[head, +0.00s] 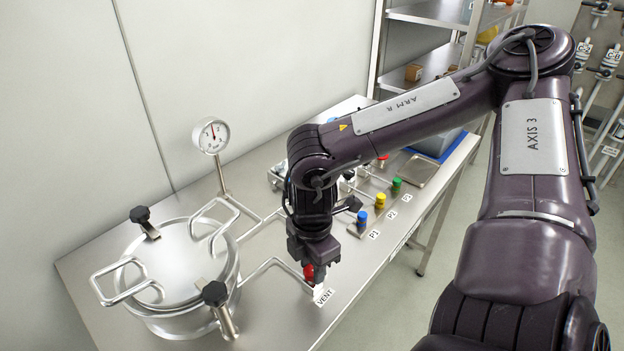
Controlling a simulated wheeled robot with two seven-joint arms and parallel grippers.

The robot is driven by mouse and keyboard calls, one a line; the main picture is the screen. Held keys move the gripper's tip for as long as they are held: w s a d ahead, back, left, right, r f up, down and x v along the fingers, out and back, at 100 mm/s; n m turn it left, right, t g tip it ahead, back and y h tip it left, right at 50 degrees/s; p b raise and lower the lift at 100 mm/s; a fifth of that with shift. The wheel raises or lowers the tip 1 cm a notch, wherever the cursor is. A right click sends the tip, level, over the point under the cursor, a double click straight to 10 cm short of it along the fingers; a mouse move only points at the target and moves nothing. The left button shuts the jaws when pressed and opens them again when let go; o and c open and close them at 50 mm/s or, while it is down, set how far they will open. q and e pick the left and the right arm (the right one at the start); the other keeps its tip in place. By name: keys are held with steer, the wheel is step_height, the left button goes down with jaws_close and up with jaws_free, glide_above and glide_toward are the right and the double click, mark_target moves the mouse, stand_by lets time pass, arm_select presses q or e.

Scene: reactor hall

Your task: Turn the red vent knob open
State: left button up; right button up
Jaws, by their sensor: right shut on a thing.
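The red vent knob (308,272) sits at the end of a thin metal pipe near the front edge of the steel bench, just behind the VENT label (323,297). My right gripper (314,268) points down over the knob and is shut on it. The fingers hide part of the knob, so its turn angle cannot be told. A steel pressure vessel (172,262) with black clamp knobs and loop handles stands to the left, joined to the pipe. My left gripper is not in view.
A round pressure gauge (213,135) stands on a stem behind the vessel. Blue (362,216), yellow (380,199) and green (396,185) knobs stand along the bench to the right, near labels P1, P2 and P3. A shelf rack (425,65) stands behind.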

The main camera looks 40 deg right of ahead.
steer(key=shift+f+n+b, duration=0.15)
steer(key=shift+n+b, duration=0.75)
steer(key=shift+b, duration=0.2)
steer(key=n+b, duration=0.2)
steer(key=shift+n, duration=0.3)
steer(key=n+b, duration=0.2)
steer(key=shift+n, duration=0.4)
steer(key=n+b, duration=0.2)
steer(key=n, duration=0.1)
steer(key=shift+n, duration=0.3)
steer(key=n+b, duration=0.1)
steer(key=n, duration=0.2)
steer(key=shift+n, duration=0.3)
steer(key=n, duration=0.3)
steer(key=shift+n, duration=0.3)
steer(key=n, duration=0.1)
steer(key=n+b, duration=0.1)
steer(key=n, duration=0.1)
steer(key=shift+r+n, duration=0.2)
steer(key=shift+n, duration=2.3)
